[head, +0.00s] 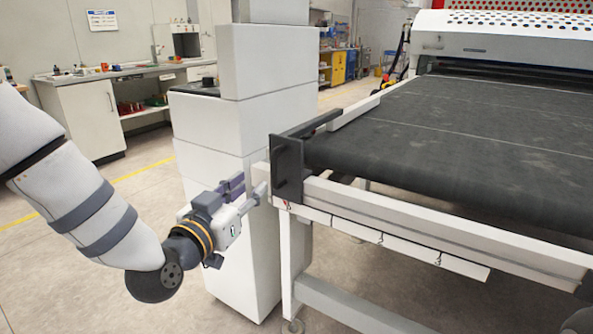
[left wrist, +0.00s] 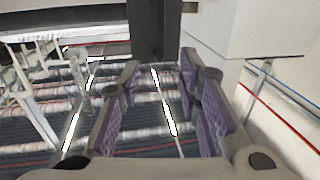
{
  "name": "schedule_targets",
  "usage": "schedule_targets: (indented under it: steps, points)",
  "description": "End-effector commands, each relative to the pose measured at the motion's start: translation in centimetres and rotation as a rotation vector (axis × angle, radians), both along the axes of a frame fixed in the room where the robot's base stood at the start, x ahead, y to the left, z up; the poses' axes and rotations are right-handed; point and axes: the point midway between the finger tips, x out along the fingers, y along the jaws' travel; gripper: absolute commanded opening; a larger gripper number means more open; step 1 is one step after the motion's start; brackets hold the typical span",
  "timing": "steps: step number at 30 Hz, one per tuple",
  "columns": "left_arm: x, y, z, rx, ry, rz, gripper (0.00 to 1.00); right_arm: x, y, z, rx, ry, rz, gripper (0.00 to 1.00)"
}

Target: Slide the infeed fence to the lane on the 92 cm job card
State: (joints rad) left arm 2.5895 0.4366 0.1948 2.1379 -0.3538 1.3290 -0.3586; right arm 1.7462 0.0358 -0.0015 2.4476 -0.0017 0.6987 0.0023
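The infeed fence has a dark upright plate (head: 288,170) at the left front corner of the coater's infeed table, with a pale bar (head: 355,112) running back along the belt's left edge. The plate stands above the leftmost number on a white lane strip (head: 410,249) along the front rail; further numbers follow to the right. My left gripper (head: 250,188) is just left of the plate, fingers toward it; contact cannot be told. In the left wrist view its purple-padded fingers (left wrist: 158,90) are apart and empty, with the dark plate (left wrist: 150,35) beyond. No readable job card shows. My right gripper is not in view.
A white cabinet column (head: 225,150) stands close behind my left gripper. The dark belt (head: 470,125) is clear to the right of the fence. A workbench (head: 130,72) and a wall sign (head: 102,20), too small to read, are at the back left.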

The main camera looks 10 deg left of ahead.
Motion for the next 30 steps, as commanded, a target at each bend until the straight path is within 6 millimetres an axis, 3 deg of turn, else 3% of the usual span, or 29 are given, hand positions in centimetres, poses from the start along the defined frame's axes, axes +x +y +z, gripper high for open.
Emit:
schedule_targets:
  steps: [13, 18, 25, 26, 30]
  points:
    - [9.8, -1.6, -0.3, 0.000, 0.006, -0.001, 0.31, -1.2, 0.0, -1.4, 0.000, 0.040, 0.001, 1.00]
    - [11.3, -1.8, -0.1, 0.000, 0.006, -0.001, 0.31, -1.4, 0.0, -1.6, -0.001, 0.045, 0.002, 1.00]
    - [11.4, -1.9, 0.0, -0.001, 0.006, -0.002, 0.31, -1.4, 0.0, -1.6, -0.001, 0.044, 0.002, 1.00]
    - [11.4, -1.9, 0.0, -0.001, 0.006, -0.002, 0.29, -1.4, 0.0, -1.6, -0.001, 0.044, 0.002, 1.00]
    - [11.4, -1.8, 0.0, 0.000, 0.006, -0.002, 0.00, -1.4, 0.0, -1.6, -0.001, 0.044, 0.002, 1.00]
